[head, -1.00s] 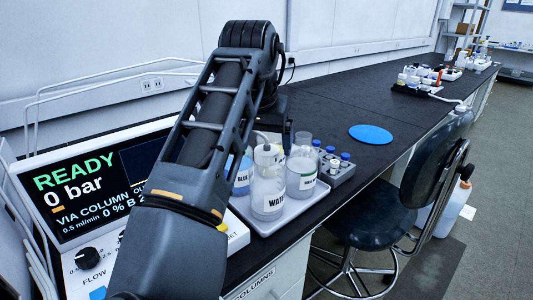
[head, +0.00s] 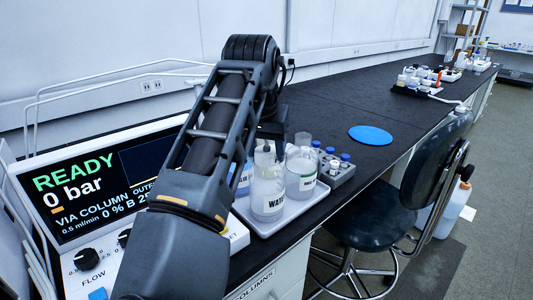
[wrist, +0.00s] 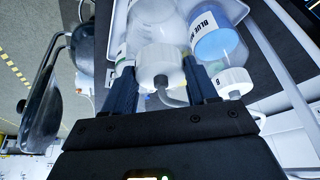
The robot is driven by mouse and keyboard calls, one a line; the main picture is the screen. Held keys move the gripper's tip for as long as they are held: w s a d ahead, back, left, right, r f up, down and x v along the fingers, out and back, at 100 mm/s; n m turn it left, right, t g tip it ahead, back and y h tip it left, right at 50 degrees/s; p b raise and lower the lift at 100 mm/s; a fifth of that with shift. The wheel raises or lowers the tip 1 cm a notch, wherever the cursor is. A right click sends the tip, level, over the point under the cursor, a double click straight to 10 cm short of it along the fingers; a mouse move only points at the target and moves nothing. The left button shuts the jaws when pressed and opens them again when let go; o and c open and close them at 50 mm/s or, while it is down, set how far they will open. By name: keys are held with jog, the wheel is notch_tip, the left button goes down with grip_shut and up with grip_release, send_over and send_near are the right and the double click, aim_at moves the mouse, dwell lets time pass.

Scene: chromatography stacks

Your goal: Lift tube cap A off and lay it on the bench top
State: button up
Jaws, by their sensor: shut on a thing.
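In the wrist view my gripper (wrist: 160,78) has a dark finger on each side of a white ribbed cap (wrist: 160,62) and is shut on it. A grey tube bends out of this cap; no letter shows on it. A clear bottle (wrist: 155,15) is behind the cap; I cannot tell whether the cap still sits on it. A second white cap (wrist: 234,82), marked B, is on the blue-liquid bottle (wrist: 217,40) to the right. In the head view my arm hides most of the gripper. The black bench top (head: 330,95) runs to the back right.
A white tray (head: 287,222) holds the WATER bottle (head: 268,190), a clear jar (head: 301,175) and the blue bottle. A grey vial rack (head: 342,178) stands beside it. A blue disc (head: 371,135) lies on the bench.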

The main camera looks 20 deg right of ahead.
aim_at(269, 152)
jog(key=shift+c, duration=0.7)
jog(key=shift+r, duration=0.55)
jog(key=r, duration=0.3)
jog(key=shift+s+d+r, duration=0.2)
jog(key=shift+d+r, duration=0.05)
jog(key=s+d+r+p, duration=0.5)
jog(key=s+r+p, duration=0.1)
jog(key=s+r, duration=0.3)
jog(key=shift+s+d+r, duration=0.2)
jog(key=shift+d+r, duration=0.2)
jog(key=shift+r, duration=0.35)
jog(key=shift+f, duration=0.1)
